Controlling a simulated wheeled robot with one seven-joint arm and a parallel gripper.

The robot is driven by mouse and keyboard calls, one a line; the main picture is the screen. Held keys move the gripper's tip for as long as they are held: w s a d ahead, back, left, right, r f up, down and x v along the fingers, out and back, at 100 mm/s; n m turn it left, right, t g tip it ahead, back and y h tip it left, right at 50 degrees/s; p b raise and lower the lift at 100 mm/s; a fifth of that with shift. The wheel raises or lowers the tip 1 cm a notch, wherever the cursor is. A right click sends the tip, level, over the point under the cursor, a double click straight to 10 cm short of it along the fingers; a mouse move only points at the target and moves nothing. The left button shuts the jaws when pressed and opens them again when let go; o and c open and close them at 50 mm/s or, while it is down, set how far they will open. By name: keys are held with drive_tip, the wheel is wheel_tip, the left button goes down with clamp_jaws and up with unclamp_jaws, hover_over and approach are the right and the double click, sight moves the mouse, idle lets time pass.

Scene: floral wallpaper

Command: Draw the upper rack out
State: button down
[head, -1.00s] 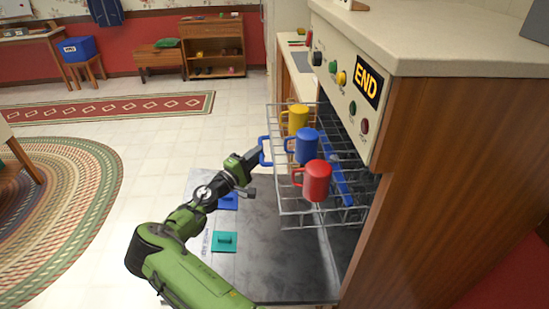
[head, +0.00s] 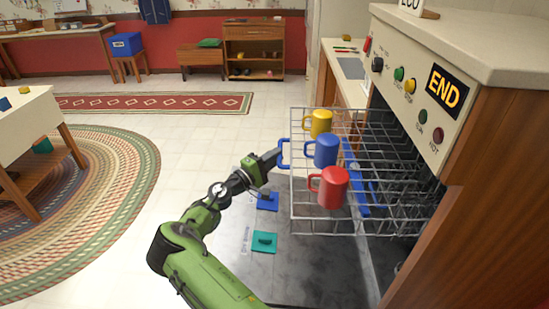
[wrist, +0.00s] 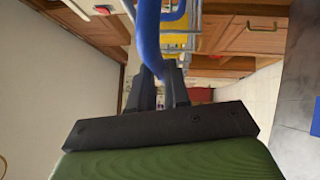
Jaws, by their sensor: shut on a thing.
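The upper rack (head: 300,232) is a wire basket that stands partly out of the dishwasher (head: 430,110). It carries a yellow mug (head: 320,123), a blue mug (head: 327,150) and a red mug (head: 334,188), all upright. A blue handle (head: 285,153) is on the rack's left front edge. My gripper (head: 277,156) is at this handle. In the wrist view my gripper (wrist: 162,82) is shut on the blue handle (wrist: 148,35), which runs up between the fingers. The back of the rack is hidden inside the machine.
The lowered door (head: 330,275) lies under the rack, with a blue piece (head: 268,202) and a green piece (head: 264,241) on it. A table (head: 35,115) stands at the left on a braided rug (head: 110,190). The tiled floor (head: 190,140) left of the rack is clear.

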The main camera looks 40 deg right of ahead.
drive_tip(key=c, duration=1.1)
unclamp_jaws()
drive_tip(key=a+f+p, duration=0.1)
drive_tip(key=a+f, duration=0.1)
drive_tip(key=a, duration=1.3)
drive_tip(key=shift+a+f+p, duration=0.15)
drive_tip(key=shift+a+p, duration=0.2)
drive_tip(key=shift+p, duration=0.05)
drive_tip(key=shift+s, duration=0.1)
